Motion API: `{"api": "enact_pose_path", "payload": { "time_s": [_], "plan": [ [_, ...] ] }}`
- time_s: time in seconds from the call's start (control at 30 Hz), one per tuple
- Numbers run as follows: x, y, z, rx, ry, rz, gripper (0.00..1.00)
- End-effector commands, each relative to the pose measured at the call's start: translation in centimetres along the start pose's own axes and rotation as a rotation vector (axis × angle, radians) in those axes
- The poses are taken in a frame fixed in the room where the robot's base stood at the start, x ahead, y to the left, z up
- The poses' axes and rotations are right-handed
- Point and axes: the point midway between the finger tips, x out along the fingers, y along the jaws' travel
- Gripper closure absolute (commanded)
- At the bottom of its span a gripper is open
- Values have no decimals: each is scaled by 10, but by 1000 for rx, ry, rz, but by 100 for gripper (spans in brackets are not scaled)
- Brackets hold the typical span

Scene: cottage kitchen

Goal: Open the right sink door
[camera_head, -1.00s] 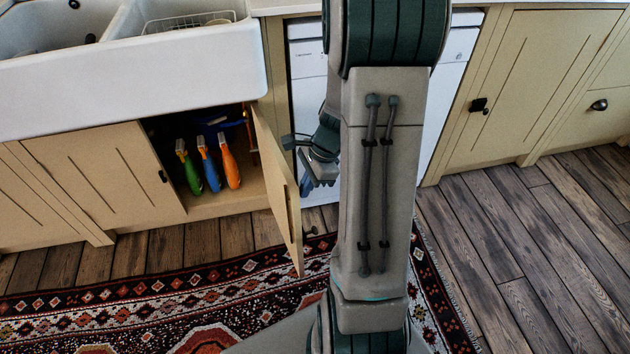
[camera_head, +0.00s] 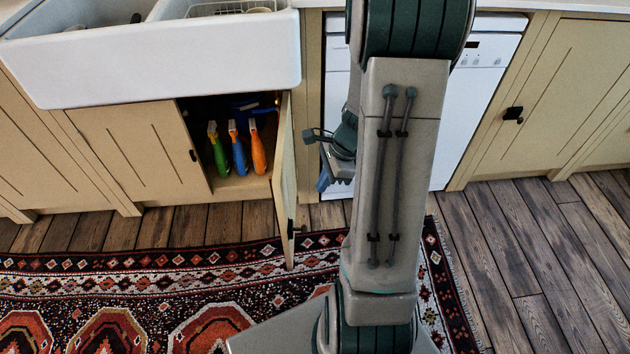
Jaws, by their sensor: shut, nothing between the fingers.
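The right sink door (camera_head: 284,190) stands swung wide open from the cabinet under the white sink, seen nearly edge-on. Its small dark knob (camera_head: 292,229) shows near its free edge. The open compartment holds green, blue and orange-handled tools (camera_head: 239,155). My gripper (camera_head: 324,183) is just right of the door, on its outer side, with a visible gap between them in the picture. It is shut and empty. My arm hides part of the gripper's wrist.
The left sink door (camera_head: 135,150) is closed. A white dishwasher (camera_head: 485,75) stands behind my arm. Another cabinet door (camera_head: 555,90) is closed at the right. A patterned rug (camera_head: 170,290) lies in front of the sink, with bare wooden floor at the right.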

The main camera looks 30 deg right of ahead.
Motion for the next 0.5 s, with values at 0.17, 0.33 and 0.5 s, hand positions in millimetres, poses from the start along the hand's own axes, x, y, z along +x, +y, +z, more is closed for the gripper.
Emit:
{"api": "enact_pose_path", "payload": {
  "time_s": [0.17, 0.33, 0.5],
  "plan": [
    [-39, 3, -9, -3, 2, -3, 100],
    [-74, 6, -9, -3, 0, -2, 100],
    [-97, 8, -10, -2, 1, -1, 100]
  ]
}}
